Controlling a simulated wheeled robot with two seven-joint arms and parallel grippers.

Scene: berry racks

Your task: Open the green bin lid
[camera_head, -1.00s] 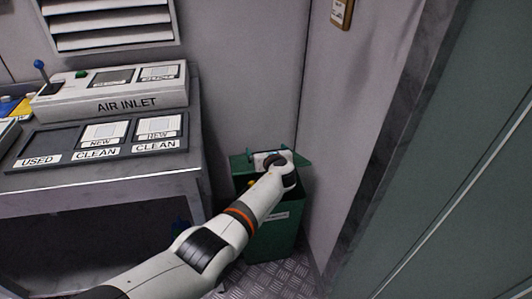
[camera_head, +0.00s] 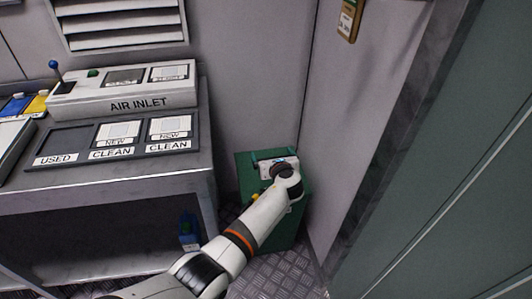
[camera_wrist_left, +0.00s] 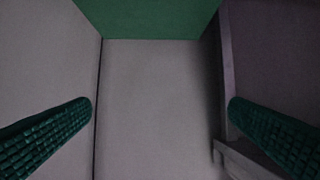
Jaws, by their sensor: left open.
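The green bin (camera_head: 288,232) stands on the floor in the corner, right of the workbench. Its green lid (camera_head: 246,178) shows around my left gripper (camera_head: 274,158); my wrist and forearm hide much of the bin, and I cannot tell how far the lid is raised. My left gripper is at the bin's top, open, with its fingers apart. In the left wrist view, my gripper (camera_wrist_left: 160,110) has nothing between its fingers, and a green panel (camera_wrist_left: 150,18) fills the top edge, apart from both fingers. My right gripper is not in view.
The workbench (camera_head: 130,185) with the air inlet panel (camera_head: 125,102) stands left of my arm. A blue bottle (camera_head: 187,232) is beneath it. The wall is close behind and right of the bin. A grey-green door (camera_head: 465,175) fills the right side.

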